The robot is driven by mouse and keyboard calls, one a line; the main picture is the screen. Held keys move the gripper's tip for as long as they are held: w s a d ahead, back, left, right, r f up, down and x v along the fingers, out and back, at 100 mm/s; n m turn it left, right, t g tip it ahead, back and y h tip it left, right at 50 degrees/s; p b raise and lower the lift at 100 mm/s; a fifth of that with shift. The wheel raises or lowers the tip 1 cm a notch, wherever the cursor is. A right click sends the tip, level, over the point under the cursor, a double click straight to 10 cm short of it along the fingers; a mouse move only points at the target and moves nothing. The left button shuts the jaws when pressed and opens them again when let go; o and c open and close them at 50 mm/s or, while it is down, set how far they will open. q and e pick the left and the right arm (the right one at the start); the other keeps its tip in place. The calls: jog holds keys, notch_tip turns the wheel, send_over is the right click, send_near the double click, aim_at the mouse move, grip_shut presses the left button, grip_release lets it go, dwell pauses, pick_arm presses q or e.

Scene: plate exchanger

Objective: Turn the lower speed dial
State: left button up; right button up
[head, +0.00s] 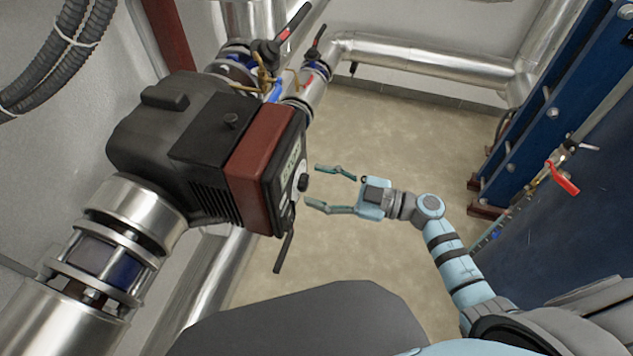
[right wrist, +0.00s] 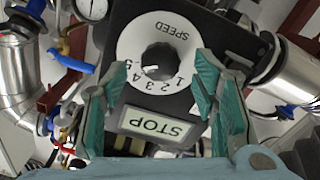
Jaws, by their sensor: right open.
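The speed dial (head: 303,182) is a small black knob on the front face of a pump (head: 262,165) with a dark red cover. In the right wrist view the knob (right wrist: 158,62) sits on a white disc (right wrist: 135,35) marked SPEED and 1 to 5, above a STOP label (right wrist: 157,124). A small light mark shows on the knob. My right gripper (head: 312,185) is open and empty, its fingers pointing at the dial. In the wrist view its teal fingers flank the knob with gaps on both sides. No second dial shows. My left gripper is not in view.
A black lever (head: 285,246) hangs below the pump face. Silver pipes (head: 430,55) run along the back wall. A blue frame (head: 540,130) with a red-handled valve (head: 562,178) stands on the right. The floor (head: 400,140) around my right gripper is clear.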

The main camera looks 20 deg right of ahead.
jog(key=shift+w+a, duration=0.25)
jog(key=shift+a, duration=0.3)
jog(key=c, duration=1.2)
jog(key=shift+o, duration=0.2)
jog(key=shift+n, duration=2.8)
jog(key=o, duration=1.2)
jog(key=shift+c, duration=0.2)
